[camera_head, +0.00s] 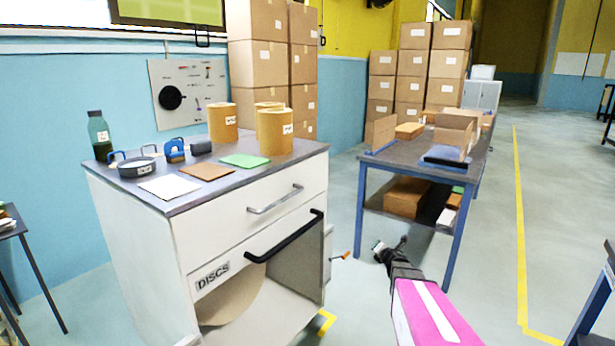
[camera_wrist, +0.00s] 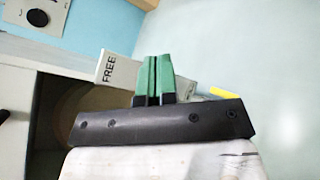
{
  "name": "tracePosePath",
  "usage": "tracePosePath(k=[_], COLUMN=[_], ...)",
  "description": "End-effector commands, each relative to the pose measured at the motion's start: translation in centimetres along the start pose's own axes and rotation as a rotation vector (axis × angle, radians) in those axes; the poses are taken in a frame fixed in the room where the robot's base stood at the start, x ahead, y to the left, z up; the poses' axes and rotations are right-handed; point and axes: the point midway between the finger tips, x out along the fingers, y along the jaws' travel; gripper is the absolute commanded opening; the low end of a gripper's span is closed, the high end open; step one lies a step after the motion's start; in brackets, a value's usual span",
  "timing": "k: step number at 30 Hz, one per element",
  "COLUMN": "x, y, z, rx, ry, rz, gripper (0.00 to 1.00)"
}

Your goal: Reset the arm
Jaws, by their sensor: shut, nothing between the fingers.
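My gripper (camera_head: 379,248) is in the gap between the white cabinet and the blue-legged table, at the end of my raised arm with its pink link. In the wrist view my gripper (camera_wrist: 158,68) shows two green fingers pressed together with nothing between them. It touches nothing that I can see. Behind the fingers a pale box-like part marked FREE (camera_wrist: 117,69) shows, partly hidden by them.
The white cabinet (camera_head: 180,245) has a DISCS label, a black handle (camera_head: 285,237) and an open lower bay. Rolls, a pan and a bottle stand on top. The blue-legged table (camera_head: 362,205) holds cartons. Open floor (camera_head: 470,265) lies to the right.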

Motion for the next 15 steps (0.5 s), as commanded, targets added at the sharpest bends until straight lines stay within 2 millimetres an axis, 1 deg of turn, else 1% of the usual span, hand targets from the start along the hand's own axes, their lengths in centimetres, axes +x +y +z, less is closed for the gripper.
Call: tracePosePath(k=[1,4,8,11,15], x=[-1.0,-2.3,-4.5,-6.6,-10.0], y=[0.5,0.5,0.5,0.5,0.9], z=[0.2,0.6,0.2,-0.8,-2.9], rx=[0.101,0.320,0.609,0.832,1.136], ry=[-0.031,-0.096,-0.184,-0.252,-0.350], rz=[-0.060,-0.183,-0.341,-0.462,-0.637], gripper=[0.00,0.00,0.00,0.00,0.00])
